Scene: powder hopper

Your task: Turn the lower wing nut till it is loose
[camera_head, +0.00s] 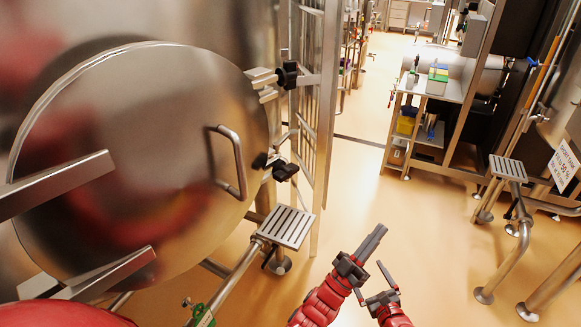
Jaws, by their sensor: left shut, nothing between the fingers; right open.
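The upper wing nut (289,75) is black too and sits on the upper clamp. My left gripper (379,232) is shut and empty, pointing up and right over the floor, well to the right of and below the lower wing nut. My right gripper (370,279) is open and empty just below it. Neither gripper touches a nut. Whether the lower nut is loose cannot be told.
The round door (150,150) carries a bar handle (233,163) and looks shut. A slatted step (287,227) stands below the lower nut. A steel frame rises right behind the nuts. A cart (440,88) stands at the back. The floor around my grippers is clear.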

